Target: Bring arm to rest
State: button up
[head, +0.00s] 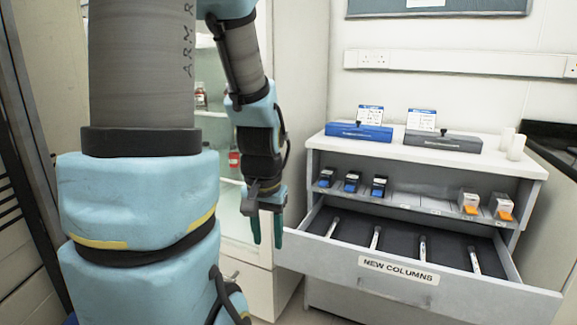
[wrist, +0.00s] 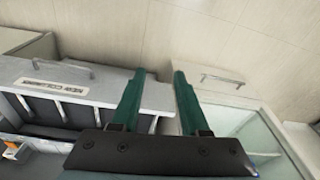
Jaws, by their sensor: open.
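My gripper (head: 267,228) hangs with its green fingers pointing down, in front of the glass-fronted cabinet and left of the open drawer in the head view. In the wrist view my gripper (wrist: 157,75) shows two green fingers spread apart with nothing between them. It is open and empty. My blue and grey arm fills the left of the head view and bends over toward the gripper.
An open drawer (head: 399,265) labelled NEW COLUMNS holds several slim columns and juts out to the right of my gripper. A shelf (head: 420,205) above it bears dark-blue and orange-tipped boxes. A blue case (head: 358,131) and a grey case (head: 443,140) lie on top.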

notch_tip(320, 180, up, 13)
jog(key=s+a+n+p, duration=0.1)
jog(key=a+n+p, duration=0.1)
jog(key=p, duration=1)
jog(key=shift+s+a+p, duration=0.15)
jog(key=shift+s+p, duration=0.15)
jog(key=shift+s, duration=0.05)
